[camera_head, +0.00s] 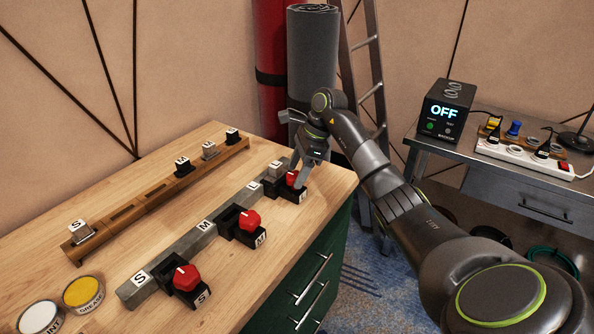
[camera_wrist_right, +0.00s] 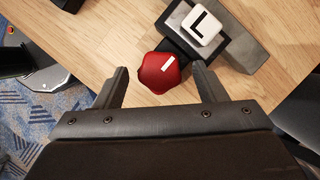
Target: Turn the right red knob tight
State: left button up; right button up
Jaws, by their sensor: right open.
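The right red knob (camera_head: 291,179) sits on a black block labelled L at the far right end of a grey rail. My right gripper (camera_head: 302,165) is close over it and partly hides it. In the right wrist view the knob (camera_wrist_right: 158,78), with a white mark on top, lies between and slightly beyond the two open fingertips (camera_wrist_right: 163,78). Gaps show on both sides, so the fingers are not closed on it. A white L tile (camera_wrist_right: 202,25) is just behind it. My left gripper is not in view.
Two more red knobs, M (camera_head: 250,220) and S (camera_head: 186,277), stand along the grey rail (camera_head: 185,245). A wooden rack (camera_head: 150,200) with lettered blocks lies behind. Paint and grease tins (camera_head: 83,292) are front left. A box reading OFF (camera_head: 446,110) stands on another table.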

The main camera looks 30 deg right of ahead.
jog(key=shift+a+f, duration=0.1)
jog(key=shift+f, duration=0.2)
jog(key=c, duration=1)
